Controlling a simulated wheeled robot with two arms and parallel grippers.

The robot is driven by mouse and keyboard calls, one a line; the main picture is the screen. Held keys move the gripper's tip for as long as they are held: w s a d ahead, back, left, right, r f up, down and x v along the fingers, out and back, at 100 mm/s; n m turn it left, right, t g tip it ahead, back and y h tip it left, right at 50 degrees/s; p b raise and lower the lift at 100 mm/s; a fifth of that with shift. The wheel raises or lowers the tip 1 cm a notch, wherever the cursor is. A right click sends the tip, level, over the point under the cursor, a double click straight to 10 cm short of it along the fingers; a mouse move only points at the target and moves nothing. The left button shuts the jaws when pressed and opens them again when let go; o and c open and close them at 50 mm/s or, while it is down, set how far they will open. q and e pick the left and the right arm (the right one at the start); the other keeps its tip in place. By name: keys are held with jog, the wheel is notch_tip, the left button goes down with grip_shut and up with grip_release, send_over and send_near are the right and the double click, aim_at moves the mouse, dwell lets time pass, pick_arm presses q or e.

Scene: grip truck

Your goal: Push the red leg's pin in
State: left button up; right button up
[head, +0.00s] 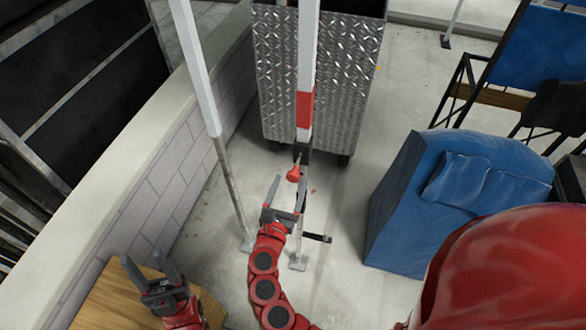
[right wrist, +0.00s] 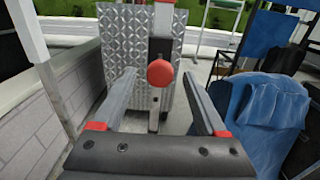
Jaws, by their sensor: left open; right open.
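The red leg is a white post with a red band (head: 304,108) in the head view, standing upright in front of a metal-plated cart. Its pin ends in a round red knob (head: 293,173) just below a black bracket (head: 302,152). My right gripper (head: 290,184) is open and empty, its fingertips close to the knob. In the right wrist view the knob (right wrist: 160,72) shows between the two fingers (right wrist: 160,78), apart from both. How deep the pin sits cannot be told. My left gripper (head: 153,268) is open and empty at lower left.
Another white leg (head: 199,75) stands to the left, beside a low block wall (head: 170,165). A wooden surface (head: 125,300) lies under my left gripper. A blue covered bulk (head: 405,220) stands at right. Concrete floor (head: 335,195) is clear between it and the leg.

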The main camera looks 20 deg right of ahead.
aim_at(292, 178)
jog(key=shift+p+x, duration=0.55)
jog(key=shift+x, duration=1.3)
jog(key=shift+f, duration=0.1)
grip_shut()
